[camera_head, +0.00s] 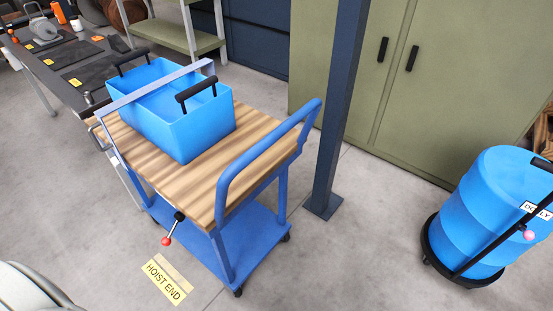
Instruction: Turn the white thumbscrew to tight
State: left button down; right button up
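I cannot make out a white thumbscrew for certain. A small pale spot (115,161) shows at the lower end of a grey bar frame (150,88) that spans a blue bin (190,135); it is too small to identify or to tell whether it is tight. The bin has black handles and sits on the wooden top of a blue cart (262,160). A lever with a red knob (167,240) sticks out from the cart's near edge. Neither of my grippers is in view.
A dark workbench (75,60) with parts and labels stands at upper left. A blue post (335,120) rises right of the cart. A blue drum (500,215) on a dolly stands at right. Green cabinets (440,80) line the back. Floor near the "HOIST END" label (165,280) is clear.

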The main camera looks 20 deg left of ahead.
aim_at(115, 161)
jog(key=u, duration=1.9)
jog(key=i+j+z, duration=0.2)
jog(key=z, duration=0.15)
jog(key=i+j+z, duration=0.25)
jog(key=z, duration=0.15)
jog(key=i+j+z, duration=0.5)
jog(key=j+z, duration=0.2)
jog(key=i+j+z, duration=0.1)
jog(key=j+z, duration=0.25)
jog(key=j, duration=0.15)
jog(key=j+z, duration=0.4)
jog(key=i+j, duration=0.05)
jog(key=j, duration=0.05)
